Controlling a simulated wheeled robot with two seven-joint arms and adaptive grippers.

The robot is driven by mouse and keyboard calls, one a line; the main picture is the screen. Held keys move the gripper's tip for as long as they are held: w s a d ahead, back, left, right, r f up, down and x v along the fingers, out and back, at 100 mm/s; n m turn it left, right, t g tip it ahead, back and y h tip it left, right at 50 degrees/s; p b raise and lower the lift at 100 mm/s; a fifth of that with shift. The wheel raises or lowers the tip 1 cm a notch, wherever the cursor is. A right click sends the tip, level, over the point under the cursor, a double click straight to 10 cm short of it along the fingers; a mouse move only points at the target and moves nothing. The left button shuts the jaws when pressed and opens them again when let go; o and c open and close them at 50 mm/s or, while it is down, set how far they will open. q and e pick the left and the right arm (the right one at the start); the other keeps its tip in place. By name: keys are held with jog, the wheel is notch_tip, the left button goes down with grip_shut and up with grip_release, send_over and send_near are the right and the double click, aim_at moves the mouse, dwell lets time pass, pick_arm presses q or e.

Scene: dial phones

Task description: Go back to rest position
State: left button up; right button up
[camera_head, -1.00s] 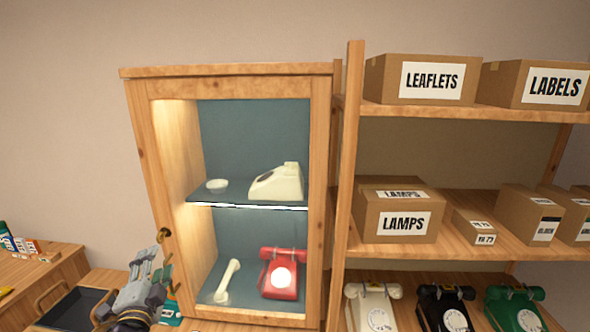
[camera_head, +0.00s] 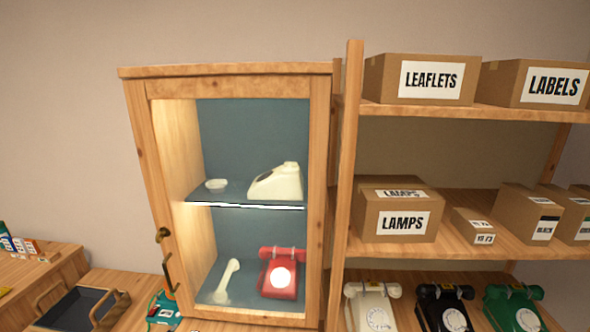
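Neither of my grippers shows in the head view now. The wooden display cabinet (camera_head: 318,180) stands in the middle with its front showing the lit inside. On its upper glass shelf (camera_head: 235,196) are a small white dish (camera_head: 216,185) and a cream phone body (camera_head: 277,182). On its floor are a cream handset (camera_head: 227,281) and a red dial phone (camera_head: 281,285). A brass knob (camera_head: 163,235) and a dark handle-like part (camera_head: 168,277) show at the cabinet's left edge.
A dark tray with wooden handles (camera_head: 82,309) and a teal object (camera_head: 163,312) are on the counter at lower left. Right of the cabinet, a shelf unit (camera_head: 352,150) holds cardboard boxes (camera_head: 402,215). White (camera_head: 372,305), black (camera_head: 444,308) and green (camera_head: 515,307) phones stand below.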

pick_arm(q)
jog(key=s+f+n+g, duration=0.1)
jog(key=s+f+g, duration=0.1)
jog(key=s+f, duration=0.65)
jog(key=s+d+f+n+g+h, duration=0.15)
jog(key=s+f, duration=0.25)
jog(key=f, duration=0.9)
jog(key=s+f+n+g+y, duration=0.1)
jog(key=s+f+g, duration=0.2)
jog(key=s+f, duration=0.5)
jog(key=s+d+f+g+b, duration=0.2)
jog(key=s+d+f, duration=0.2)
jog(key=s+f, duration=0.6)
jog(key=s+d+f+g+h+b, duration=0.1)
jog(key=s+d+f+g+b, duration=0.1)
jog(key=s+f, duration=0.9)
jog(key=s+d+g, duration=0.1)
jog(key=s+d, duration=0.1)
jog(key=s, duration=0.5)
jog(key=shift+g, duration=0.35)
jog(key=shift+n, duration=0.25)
